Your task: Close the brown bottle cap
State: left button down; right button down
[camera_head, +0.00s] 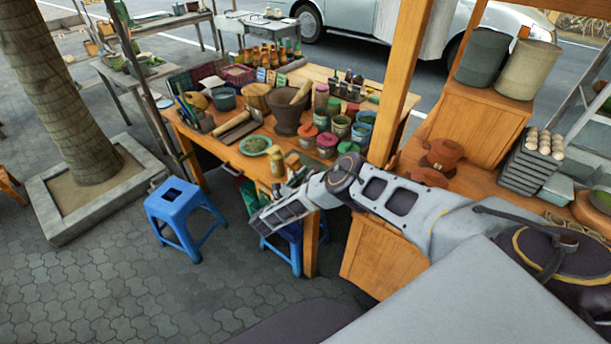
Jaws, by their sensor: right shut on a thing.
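A small bottle with a yellowish top (277,160) stands out near the front edge of the wooden table, beside a green plate (255,145). My right arm comes in from the right and reaches to this edge. My right gripper (291,174) is small and partly hidden by my arm, right beside the bottle. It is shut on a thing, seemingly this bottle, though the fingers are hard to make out. I cannot make out a separate brown cap. Several orange-brown bottles with dark or green tops (270,55) stand at the back of the table. My left gripper is not in view.
The wooden table (204,145) is crowded with jars, a mortar (287,112) with a pestle, and bowls. A wooden post (401,80) rises at its right. A blue stool (184,214) stands in front. The paving at lower left is clear.

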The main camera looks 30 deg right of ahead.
jog(key=shift+a+f, duration=0.1)
jog(key=shift+f, duration=0.05)
dwell(0.3)
jog(key=c, duration=1.3)
grip_release()
